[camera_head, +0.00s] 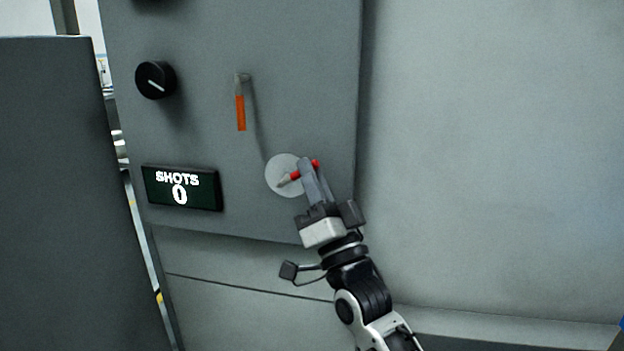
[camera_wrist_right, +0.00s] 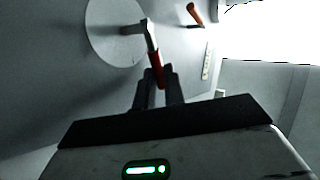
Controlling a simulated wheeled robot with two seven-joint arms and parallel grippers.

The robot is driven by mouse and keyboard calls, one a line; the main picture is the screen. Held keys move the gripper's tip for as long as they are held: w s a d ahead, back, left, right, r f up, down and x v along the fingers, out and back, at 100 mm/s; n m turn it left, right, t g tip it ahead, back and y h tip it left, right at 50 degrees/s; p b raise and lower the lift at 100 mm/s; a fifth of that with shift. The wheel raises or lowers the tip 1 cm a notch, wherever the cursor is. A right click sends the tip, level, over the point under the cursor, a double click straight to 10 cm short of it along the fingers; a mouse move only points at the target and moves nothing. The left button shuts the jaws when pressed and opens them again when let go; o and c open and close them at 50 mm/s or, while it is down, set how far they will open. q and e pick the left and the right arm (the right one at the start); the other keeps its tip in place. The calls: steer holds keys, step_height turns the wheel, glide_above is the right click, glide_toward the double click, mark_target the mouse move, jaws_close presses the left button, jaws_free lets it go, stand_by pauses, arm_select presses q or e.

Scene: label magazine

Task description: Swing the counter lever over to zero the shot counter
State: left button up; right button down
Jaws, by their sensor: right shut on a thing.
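The counter lever (camera_head: 284,182) has a red grip and sits on a round pale plate (camera_head: 273,174) on the grey panel. In the head view it points to the right and a little up. My right gripper (camera_head: 308,166) is shut on its red grip, and the fingers hide part of it. In the right wrist view the lever (camera_wrist_right: 151,42) runs from the plate down to the gripper (camera_wrist_right: 158,88). The SHOTS display (camera_head: 181,188) reads 0. My left gripper is not in view.
An orange-handled lever (camera_head: 241,110) hangs straight down above the plate. A black knob (camera_head: 155,80) is at the upper left of the panel. A dark grey upright panel (camera_head: 60,200) stands at the left. The wall to the right (camera_head: 490,150) is bare.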

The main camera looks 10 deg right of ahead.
steer(key=c, duration=1.5)
jaws_free()
steer(key=b+v, duration=0.2)
steer(key=v, duration=1.4)
steer(key=shift+r, duration=0.1)
